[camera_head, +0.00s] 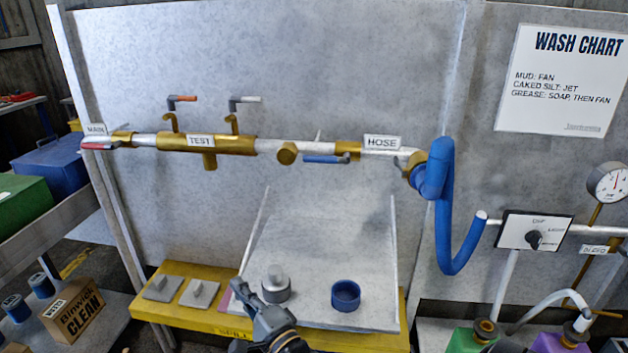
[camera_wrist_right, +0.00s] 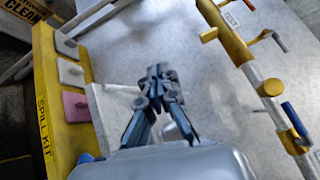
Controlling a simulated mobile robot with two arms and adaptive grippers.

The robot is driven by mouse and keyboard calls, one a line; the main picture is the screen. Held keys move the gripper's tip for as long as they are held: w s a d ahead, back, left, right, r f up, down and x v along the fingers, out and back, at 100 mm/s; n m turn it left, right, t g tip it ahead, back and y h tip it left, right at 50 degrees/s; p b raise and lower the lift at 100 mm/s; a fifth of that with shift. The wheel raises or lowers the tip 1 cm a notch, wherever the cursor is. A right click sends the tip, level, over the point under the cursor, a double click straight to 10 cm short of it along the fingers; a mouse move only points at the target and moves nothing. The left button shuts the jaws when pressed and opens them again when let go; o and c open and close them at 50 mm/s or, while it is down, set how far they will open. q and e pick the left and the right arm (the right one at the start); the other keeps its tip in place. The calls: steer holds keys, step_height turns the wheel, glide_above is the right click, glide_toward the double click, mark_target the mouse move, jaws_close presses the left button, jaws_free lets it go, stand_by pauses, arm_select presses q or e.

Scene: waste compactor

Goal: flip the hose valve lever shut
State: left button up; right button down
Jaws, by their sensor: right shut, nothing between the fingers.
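The hose valve lever has a blue handle (camera_head: 325,159) just left of the HOSE label (camera_head: 382,142). The handle lies roughly along the pipe, on its near side. It also shows at the right of the wrist view (camera_wrist_right: 294,118), beside the pipe and apart from my gripper. My right gripper (camera_head: 240,287) is low, in front of the panel, below and left of the lever. Its fingers (camera_wrist_right: 157,72) are shut with nothing between them, and it touches no valve. My left gripper is out of view.
A red lever (camera_head: 98,146) is at MAIN, and two small levers stand above the brass TEST section (camera_head: 228,144). A blue hose (camera_head: 440,210) hangs right. A yellow spill kit shelf (camera_head: 180,313), a grey canister (camera_head: 275,287) and a blue cup (camera_head: 345,296) are below.

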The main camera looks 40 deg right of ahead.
steer(key=d+r+m+h, duration=0.1)
steer(key=d+m+h, duration=0.1)
steer(key=m, duration=0.1)
steer(key=d+r+m+t+h, duration=0.1)
steer(key=d+r+m+h, duration=0.1)
steer(key=m, duration=0.1)
steer(key=d+r+m+t+h, duration=0.1)
steer(key=d+r+m+h, duration=0.1)
steer(key=m+h, duration=0.1)
steer(key=shift+d+r+m, duration=0.15)
steer(key=shift+d+m, duration=0.2)
steer(key=shift+m, duration=0.25)
steer(key=s+d+r+m+g+h, duration=0.1)
steer(key=s+d+m+g+h, duration=0.1)
steer(key=m+h, duration=0.4)
steer(key=s+d+r+m+g+h, duration=0.1)
steer(key=d+m+g+h, duration=0.3)
steer(key=m, duration=0.5)
steer(key=shift+s+d+r+m+h, duration=0.2)
steer(key=shift+s+d+m+h, duration=0.3)
steer(key=shift+d+h, duration=0.5)
steer(key=shift+s, duration=0.1)
steer(key=p, duration=0.7)
glide_toward(326, 157)
steer(key=w+d+r, duration=0.1)
steer(key=w+d, duration=0.2)
steer(key=w, duration=0.3)
steer(key=shift+s+d+r, duration=0.15)
steer(key=shift+d+r, duration=0.05)
steer(key=shift+r, duration=0.05)
